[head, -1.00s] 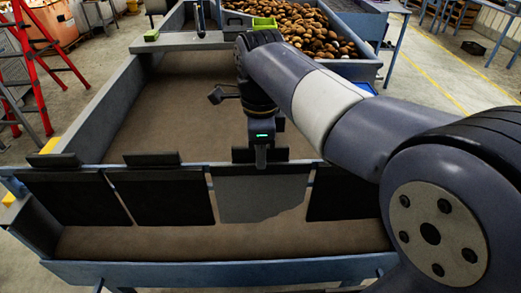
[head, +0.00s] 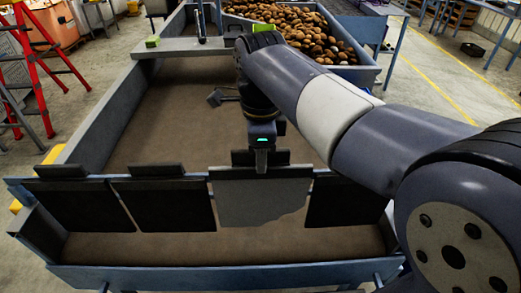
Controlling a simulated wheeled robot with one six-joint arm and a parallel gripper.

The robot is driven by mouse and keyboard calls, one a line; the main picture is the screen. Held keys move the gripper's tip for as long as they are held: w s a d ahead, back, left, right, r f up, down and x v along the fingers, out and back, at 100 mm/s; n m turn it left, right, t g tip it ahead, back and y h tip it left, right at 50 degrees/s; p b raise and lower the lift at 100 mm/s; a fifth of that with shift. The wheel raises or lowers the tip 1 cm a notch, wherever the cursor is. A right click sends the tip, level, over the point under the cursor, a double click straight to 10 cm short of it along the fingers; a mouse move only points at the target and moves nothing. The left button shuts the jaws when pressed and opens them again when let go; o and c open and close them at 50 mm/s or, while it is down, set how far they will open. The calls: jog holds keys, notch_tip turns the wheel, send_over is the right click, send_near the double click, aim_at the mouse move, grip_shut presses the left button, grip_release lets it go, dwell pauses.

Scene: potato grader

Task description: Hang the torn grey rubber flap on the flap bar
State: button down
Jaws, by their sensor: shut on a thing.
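The torn grey rubber flap (head: 258,203) hangs upright in the row of flaps, third from the left, with a ragged lower right edge. A dark block (head: 241,157) stands at its top edge. My gripper (head: 262,168) points down and is shut on the top of the grey flap. The flap bar (head: 14,183) runs across the grader, mostly hidden behind the flaps. The grey flap's top is level with the bar in the picture. I cannot tell whether it rests on the bar, since my gripper covers the contact.
Black flaps hang on both sides: two at left (head: 75,205) (head: 163,205) and one at right (head: 345,203). A brown bed (head: 170,100) lies behind. A small dark bracket-like object (head: 218,97) shows by my wrist. Potatoes (head: 300,35) fill a bin at the back.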

jog(key=s, duration=0.8)
jog(key=shift+s+a+b, duration=0.15)
jog(key=shift+s+b, duration=0.15)
jog(key=shift+s, duration=0.05)
dwell(0.3)
